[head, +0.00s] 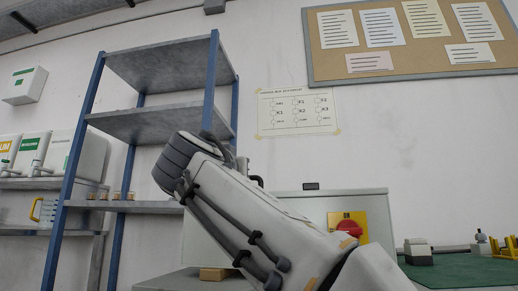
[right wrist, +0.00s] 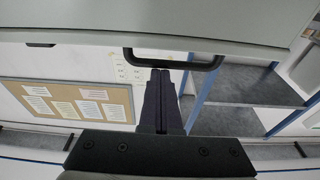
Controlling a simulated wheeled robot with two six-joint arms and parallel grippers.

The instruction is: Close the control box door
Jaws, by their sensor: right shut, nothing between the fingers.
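The control box (head: 300,205) is a pale grey cabinet behind my right arm in the head view, with a red knob (head: 350,228) on a yellow plate. My arm hides much of its front. In the right wrist view a pale grey panel (right wrist: 230,22), which looks like its door, fills the top and carries a black U-shaped handle (right wrist: 215,63). My right gripper (right wrist: 160,72) is shut and empty, its fingertips overlapping the handle bar in the picture; I cannot tell whether they touch. The door's opening angle is unclear. My left gripper is out of view.
A blue-framed shelf (head: 150,122) stands left of the control box. A small wooden block (head: 213,273) lies at its foot. A green mat (head: 460,270) with small devices is at right. A corkboard (head: 390,50) hangs on the wall.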

